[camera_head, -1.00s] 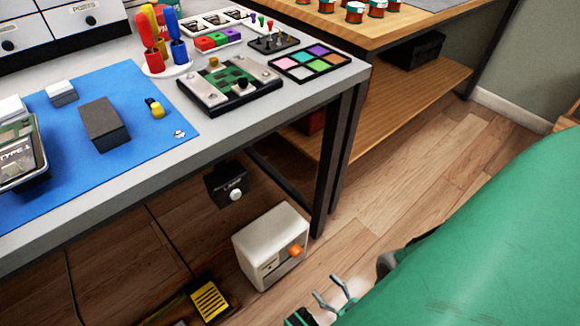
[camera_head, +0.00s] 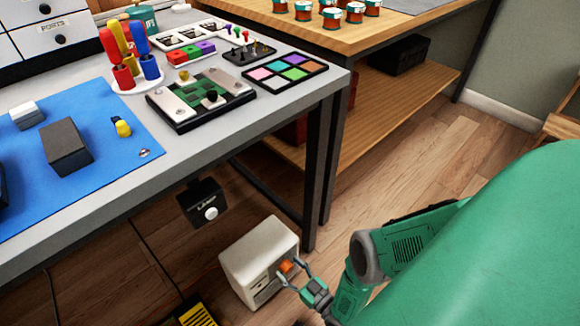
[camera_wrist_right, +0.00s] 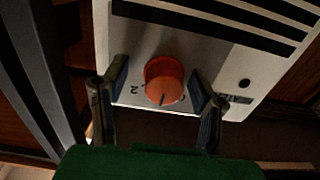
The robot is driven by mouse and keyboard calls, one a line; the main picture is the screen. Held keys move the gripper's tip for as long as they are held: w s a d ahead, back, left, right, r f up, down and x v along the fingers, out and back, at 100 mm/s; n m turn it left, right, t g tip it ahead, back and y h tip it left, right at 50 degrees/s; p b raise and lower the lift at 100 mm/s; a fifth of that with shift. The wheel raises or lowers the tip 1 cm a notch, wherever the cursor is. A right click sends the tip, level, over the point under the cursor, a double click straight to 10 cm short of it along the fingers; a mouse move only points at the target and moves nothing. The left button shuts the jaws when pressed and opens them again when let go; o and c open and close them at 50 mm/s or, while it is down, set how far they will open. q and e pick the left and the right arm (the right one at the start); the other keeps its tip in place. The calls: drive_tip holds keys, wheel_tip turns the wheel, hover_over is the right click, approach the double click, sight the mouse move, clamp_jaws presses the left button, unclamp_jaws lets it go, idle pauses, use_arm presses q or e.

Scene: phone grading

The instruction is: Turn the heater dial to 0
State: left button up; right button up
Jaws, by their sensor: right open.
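The heater (camera_head: 258,258) is a small cream box on the floor under the front edge of the workbench. Its orange dial (camera_head: 286,267) is on the side facing my right arm. In the right wrist view the dial (camera_wrist_right: 164,80) has a dark pointer line toward the bottom, with a "2" to its left; a mark at its lower right is partly hidden. My right gripper (camera_head: 292,273) is open, with one finger on each side of the dial. In the right wrist view my right gripper (camera_wrist_right: 160,92) shows gaps between both fingers and the dial. My left gripper is not in view.
The workbench (camera_head: 230,140) stands above and behind the heater, its dark leg close by. A black box with a white knob (camera_head: 203,203) hangs under the bench edge. A yellow-and-black pedal (camera_head: 196,314) lies left of the heater. The floor to the right is clear.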

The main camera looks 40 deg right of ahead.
drive_tip(key=shift+a+r, duration=0.1)
drive_tip(key=shift+a, duration=0.1)
drive_tip(key=shift+a+r, duration=0.1)
drive_tip(key=shift+a, duration=0.1)
drive_tip(key=c, duration=1.1)
drive_tip(key=shift+d, duration=0.2)
drive_tip(key=n, duration=0.2)
drive_tip(key=shift+s+a+n, duration=0.1)
drive_tip(key=shift+a+n, duration=0.05)
drive_tip(key=shift+n, duration=0.25)
drive_tip(key=n, duration=0.3)
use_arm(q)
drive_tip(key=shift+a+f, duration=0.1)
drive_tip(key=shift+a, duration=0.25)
use_arm(e)
drive_tip(key=shift+s+n, duration=0.1)
drive_tip(key=shift+n, duration=1.6)
drive_tip(key=shift+f, duration=0.2)
